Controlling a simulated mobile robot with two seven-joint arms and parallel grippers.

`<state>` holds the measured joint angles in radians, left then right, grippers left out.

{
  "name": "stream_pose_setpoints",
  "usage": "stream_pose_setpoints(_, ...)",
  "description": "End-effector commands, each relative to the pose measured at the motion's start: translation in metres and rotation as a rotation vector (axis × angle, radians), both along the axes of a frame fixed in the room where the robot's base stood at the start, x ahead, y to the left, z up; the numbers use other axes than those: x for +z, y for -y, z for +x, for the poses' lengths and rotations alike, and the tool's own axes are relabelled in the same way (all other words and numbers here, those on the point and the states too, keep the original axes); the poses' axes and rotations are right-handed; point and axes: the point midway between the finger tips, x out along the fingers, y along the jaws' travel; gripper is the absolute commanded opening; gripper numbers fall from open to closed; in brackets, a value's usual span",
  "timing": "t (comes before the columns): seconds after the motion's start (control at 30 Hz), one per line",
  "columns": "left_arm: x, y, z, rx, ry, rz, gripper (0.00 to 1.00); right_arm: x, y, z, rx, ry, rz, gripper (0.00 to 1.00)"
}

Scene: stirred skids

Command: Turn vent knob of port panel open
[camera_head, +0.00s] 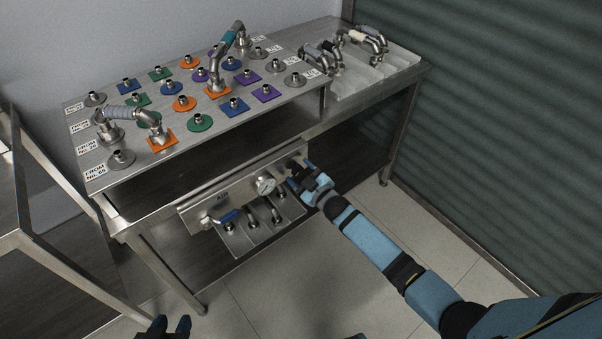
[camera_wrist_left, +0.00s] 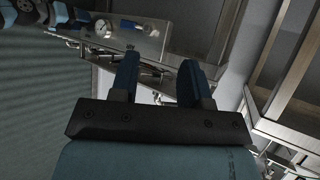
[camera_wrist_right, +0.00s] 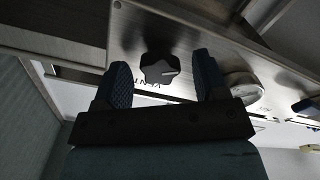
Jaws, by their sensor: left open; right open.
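The port panel (camera_head: 240,187) is a steel plate on the front of the bench, marked AIR. My right gripper (camera_head: 299,178) is at its right end and covers most of the vent knob in the head view. In the right wrist view the black lobed vent knob (camera_wrist_right: 159,69), with a light pointer line, sits between the open fingers of my right gripper (camera_wrist_right: 160,85). Whether the fingers touch it, I cannot tell. Lettering beside the knob is partly hidden. My left gripper (camera_head: 169,326) is open and empty at the bottom of the head view, away from the panel.
A round gauge (camera_head: 266,185) is just left of the vent knob on the panel. A blue-handled valve (camera_head: 228,217) is at the panel's left. Hose fittings (camera_head: 253,222) are below. The bench top (camera_head: 108,170) carries coloured ports and pipes. The floor in front is clear.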

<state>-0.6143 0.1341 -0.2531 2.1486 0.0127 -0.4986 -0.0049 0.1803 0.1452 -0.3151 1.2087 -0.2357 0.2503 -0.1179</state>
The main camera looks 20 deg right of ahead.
Motion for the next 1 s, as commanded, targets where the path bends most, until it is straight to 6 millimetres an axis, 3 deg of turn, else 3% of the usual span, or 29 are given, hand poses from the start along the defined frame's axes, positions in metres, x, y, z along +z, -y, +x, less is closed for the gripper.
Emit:
stream_pose_setpoints(0.17, 0.002, 0.000, 0.000, -0.001, 0.000, 0.001, 0.43, 0.000, 0.003, -0.008, -0.001, -0.001, 0.000, 0.66)
stream_pose_setpoints(0.27, 0.006, 0.000, 0.000, -0.001, 0.001, 0.003, 0.43, 0.000, 0.009, -0.024, 0.000, -0.002, -0.001, 0.66)
stream_pose_setpoints(0.7, 0.009, -0.002, -0.001, 0.005, -0.012, 0.002, 0.43, 0.000, 0.040, -0.112, 0.000, -0.002, -0.002, 0.66)
stream_pose_setpoints(1.0, 0.007, -0.002, -0.001, 0.007, -0.018, 0.003, 0.43, 0.000, 0.047, -0.130, 0.000, 0.000, 0.000, 0.66)
